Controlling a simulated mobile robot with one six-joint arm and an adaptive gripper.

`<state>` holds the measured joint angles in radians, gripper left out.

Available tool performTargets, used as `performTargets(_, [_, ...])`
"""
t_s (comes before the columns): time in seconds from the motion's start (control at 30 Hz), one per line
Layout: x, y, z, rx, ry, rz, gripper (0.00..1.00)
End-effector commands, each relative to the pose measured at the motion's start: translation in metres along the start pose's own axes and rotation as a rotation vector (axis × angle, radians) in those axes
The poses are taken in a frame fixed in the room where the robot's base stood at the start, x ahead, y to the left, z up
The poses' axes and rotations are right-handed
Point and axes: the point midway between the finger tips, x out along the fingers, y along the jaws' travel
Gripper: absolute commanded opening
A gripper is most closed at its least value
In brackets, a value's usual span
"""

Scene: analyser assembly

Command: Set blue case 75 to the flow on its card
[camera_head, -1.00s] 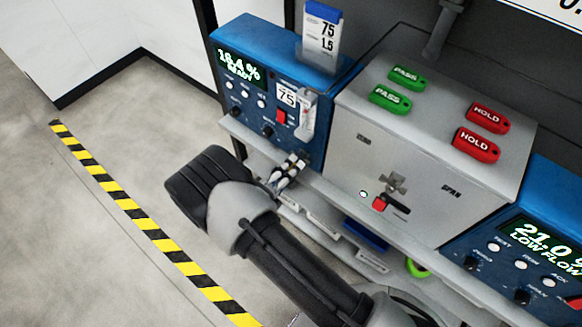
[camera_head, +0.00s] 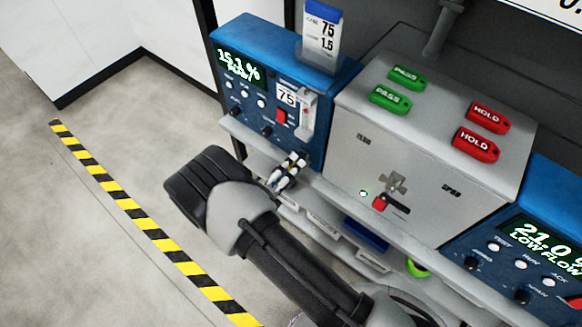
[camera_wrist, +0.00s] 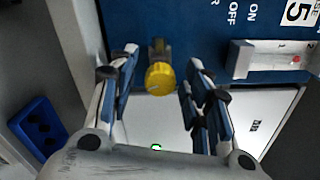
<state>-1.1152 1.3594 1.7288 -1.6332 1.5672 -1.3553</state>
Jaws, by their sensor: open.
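Blue case 75 (camera_head: 262,42) stands at the left of the shelf. Its display (camera_head: 240,68) reads about 15.1 %, with a blurred line below. The card (camera_head: 322,32) on top shows 75 and 1.5. The clear flow tube (camera_head: 308,112) is on its front; in the wrist view the tube (camera_wrist: 270,60) shows a red float near its right end, too small to read exactly. My gripper (camera_wrist: 162,62) is open at the lower front of the case. A yellow knob (camera_wrist: 160,79) sits between its fingers, with gaps visible on both sides. In the head view my gripper (camera_head: 289,170) hides the knob.
A grey box (camera_head: 420,140) with green PASS tags (camera_head: 390,99) and red HOLD tags (camera_head: 477,145) stands right of the case. Another blue case (camera_head: 540,240) reads 21.0 %, LOW FLOW. A shelf edge (camera_head: 400,230) runs below. Open floor (camera_head: 130,130) lies left.

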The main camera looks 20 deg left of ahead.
Motion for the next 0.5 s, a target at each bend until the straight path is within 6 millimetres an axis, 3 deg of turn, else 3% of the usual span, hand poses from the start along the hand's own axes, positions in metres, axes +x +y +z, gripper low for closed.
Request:
performTargets(0.17, [-0.022,0.000,0.001,0.000,-0.005,0.001,0.45])
performTargets(0.5, [-0.093,0.000,0.001,0.000,-0.006,0.001,0.45])
